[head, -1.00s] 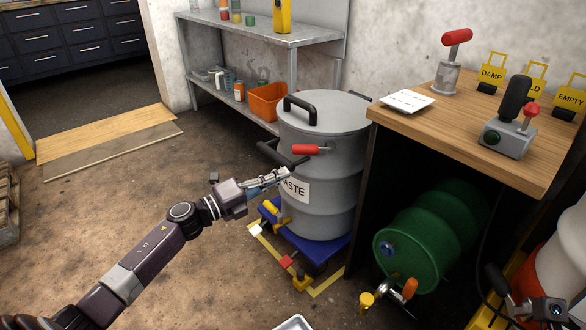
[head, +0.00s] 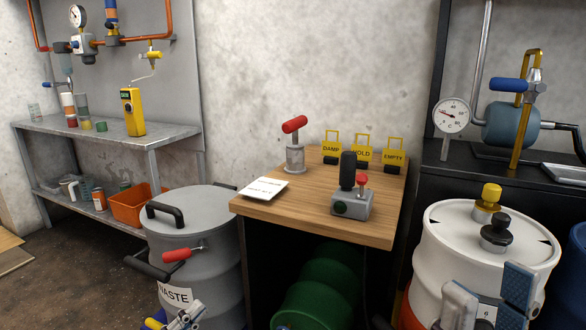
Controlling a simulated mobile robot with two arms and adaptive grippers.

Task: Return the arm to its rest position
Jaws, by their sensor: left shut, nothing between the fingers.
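My right gripper (head: 487,296) is at the lower right, in front of the white drum (head: 440,250). Its two fingers stand apart, and its arm is cut off below. The waste drum has a black lid handle and a red-handled clamp on its side.
A wooden bench (head: 310,222) in the middle bears a red-handled lever (head: 294,140), a control box (head: 351,204) and yellow tags. A green drum (head: 318,285) lies under it. A metal shelf (head: 110,140) stands at the left. Clear floor (head: 75,270) shows at lower left.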

